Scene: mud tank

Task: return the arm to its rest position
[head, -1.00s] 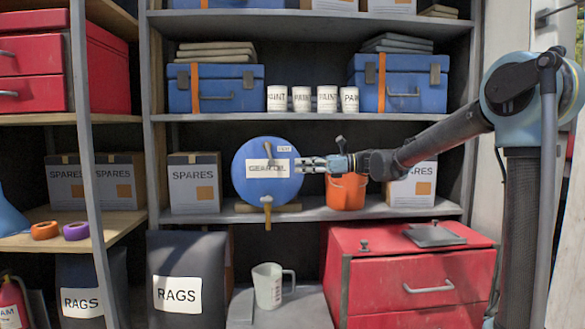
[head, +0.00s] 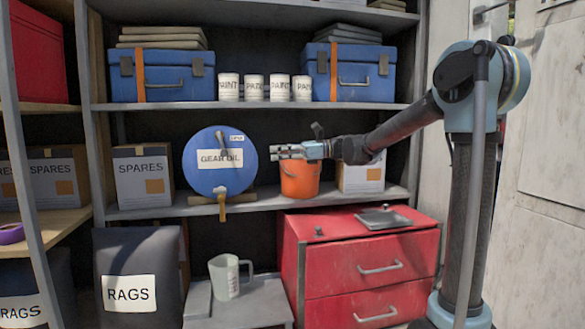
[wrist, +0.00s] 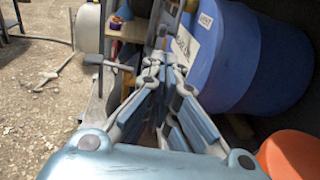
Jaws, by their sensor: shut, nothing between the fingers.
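My arm reaches left across the front of the shelf in the head view. My gripper (head: 288,151) is shut and empty, level with the middle shelf. It is just right of the blue gear oil drum (head: 219,162) and in front of the orange bucket (head: 300,178). In the wrist view my gripper (wrist: 160,62) shows its fingers together, with the blue drum (wrist: 245,55) to the right and part of the orange bucket (wrist: 292,155) at the lower right. I cannot tell how far the fingertips are from the drum.
A grey shelf unit (head: 255,107) holds blue toolboxes, paint cans and spares boxes. Below stand a red drawer cabinet (head: 370,255), a pale jug (head: 229,277) on a grey stand, and a rags bag (head: 135,275). Open sandy ground (wrist: 40,100) shows in the wrist view.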

